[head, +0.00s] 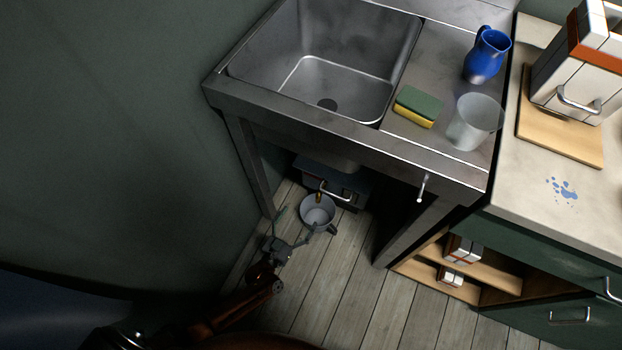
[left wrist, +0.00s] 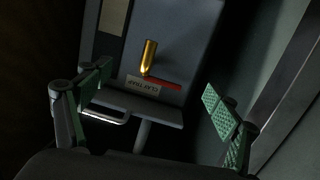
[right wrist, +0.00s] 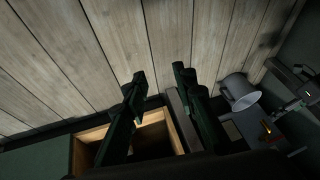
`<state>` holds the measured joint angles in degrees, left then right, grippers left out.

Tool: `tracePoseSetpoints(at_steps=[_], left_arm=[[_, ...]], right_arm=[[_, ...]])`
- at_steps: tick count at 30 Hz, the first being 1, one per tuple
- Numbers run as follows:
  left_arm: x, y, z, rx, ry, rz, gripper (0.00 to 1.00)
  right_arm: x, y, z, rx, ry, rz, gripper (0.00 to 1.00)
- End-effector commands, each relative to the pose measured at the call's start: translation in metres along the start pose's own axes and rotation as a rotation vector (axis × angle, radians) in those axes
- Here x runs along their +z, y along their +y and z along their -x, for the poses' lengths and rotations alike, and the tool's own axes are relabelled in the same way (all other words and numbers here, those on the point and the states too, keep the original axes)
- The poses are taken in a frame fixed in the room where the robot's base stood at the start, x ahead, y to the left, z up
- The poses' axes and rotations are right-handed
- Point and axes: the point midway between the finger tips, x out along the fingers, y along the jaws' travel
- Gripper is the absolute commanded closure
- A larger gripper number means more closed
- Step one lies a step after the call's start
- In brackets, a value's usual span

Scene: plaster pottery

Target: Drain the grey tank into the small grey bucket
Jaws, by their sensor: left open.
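The grey tank (head: 312,178) stands on the floor under the sink. In the left wrist view its front (left wrist: 185,30) has a brass outlet (left wrist: 149,57), a red lever (left wrist: 166,84) and a CLAY TRAP label. The small grey bucket (head: 317,217) stands upright on the floor before the tank, its rim close to the outlet in the head view. It also shows in the right wrist view (right wrist: 240,92). My left gripper (left wrist: 157,93) is open and empty, its fingers spread in front of the tank. My right gripper (right wrist: 160,75) is open and empty over the floor.
The sink (head: 330,70) and its steel frame stand above the tank, with a leg close to my left arm. A sponge (head: 418,107), a cup (head: 474,122) and a blue jug (head: 487,56) stand on the counter. Open shelves (head: 470,270) are at the right.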

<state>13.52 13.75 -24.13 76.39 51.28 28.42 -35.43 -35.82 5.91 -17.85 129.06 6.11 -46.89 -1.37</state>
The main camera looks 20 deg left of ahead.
Motion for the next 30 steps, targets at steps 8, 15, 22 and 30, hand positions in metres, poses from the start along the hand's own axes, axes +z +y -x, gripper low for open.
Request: tracePoseSetpoints(at_steps=[8, 15, 22, 30], left_arm=[[-0.059, -0.016, -0.076, -0.085, 0.085, -0.029, 0.12], [-0.058, -0.020, -0.106, -0.092, 0.086, -0.031, 0.12], [-0.061, -0.023, -0.140, -0.091, 0.085, -0.030, 0.12], [-0.066, -0.024, -0.156, -0.091, 0.086, -0.029, 0.12]], right_arm=[[-0.002, -0.008, 0.029, -0.011, -0.088, -0.015, 0.74], [-0.002, -0.014, 0.006, -0.036, -0.034, -0.026, 0.74], [-0.007, -0.017, -0.019, -0.051, 0.065, -0.036, 0.74], [-0.007, -0.012, -0.028, -0.041, 0.111, -0.025, 0.74]])
